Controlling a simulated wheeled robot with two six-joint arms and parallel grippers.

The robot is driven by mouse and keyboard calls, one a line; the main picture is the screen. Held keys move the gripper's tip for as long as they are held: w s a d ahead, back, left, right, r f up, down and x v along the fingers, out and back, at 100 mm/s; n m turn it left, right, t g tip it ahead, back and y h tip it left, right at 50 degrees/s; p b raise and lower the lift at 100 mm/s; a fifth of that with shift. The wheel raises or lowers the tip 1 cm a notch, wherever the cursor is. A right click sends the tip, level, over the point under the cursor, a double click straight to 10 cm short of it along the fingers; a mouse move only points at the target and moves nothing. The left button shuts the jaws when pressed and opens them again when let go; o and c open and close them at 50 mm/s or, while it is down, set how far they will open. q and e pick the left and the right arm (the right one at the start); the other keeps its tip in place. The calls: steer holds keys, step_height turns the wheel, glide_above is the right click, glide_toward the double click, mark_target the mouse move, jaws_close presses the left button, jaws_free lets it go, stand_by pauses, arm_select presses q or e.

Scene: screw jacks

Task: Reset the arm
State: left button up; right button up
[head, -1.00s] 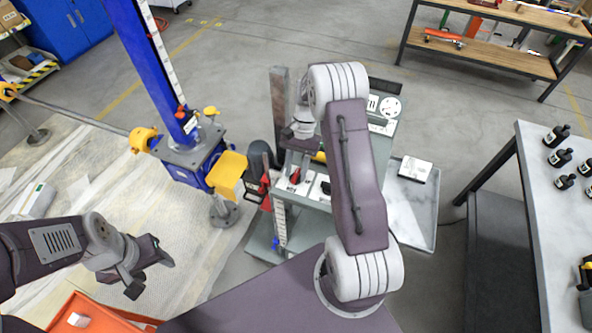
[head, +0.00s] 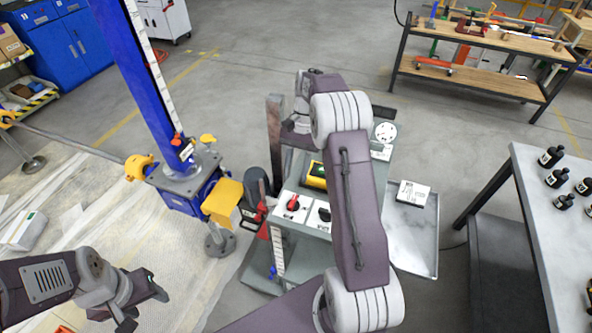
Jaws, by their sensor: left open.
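My left gripper (head: 142,303) is at the lower left, open and empty, above the pale floor sheet and apart from everything around it. My right arm (head: 352,200) rises from the bottom, bends at a white elbow and runs away from me. Its wrist end (head: 297,118) shows beside the elbow. My right gripper is not visible. A screw jack with a tall blue column (head: 135,75) and a white scale stands on a blue base (head: 190,180), left of my right arm. A yellow block (head: 222,200) is at the base's right side.
A table with black bottles (head: 551,157) is at right. A wooden workbench (head: 480,85) stands behind.

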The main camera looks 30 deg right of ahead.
steer(key=s+a+r+n+h+b, duration=0.1)
steer(key=s+a+r+n+b, duration=0.25)
steer(key=a, duration=0.55)
steer(key=s+a+f+n+t+h, duration=0.1)
steer(key=s+f+n+t, duration=0.3)
steer(key=s+f, duration=0.5)
steer(key=shift+s+a+f+n+h, duration=0.15)
steer(key=shift+s+f+n+h, duration=0.35)
steer(key=shift+s+n, duration=0.6)
steer(key=shift+s+r, duration=0.15)
steer(key=shift+s, duration=0.05)
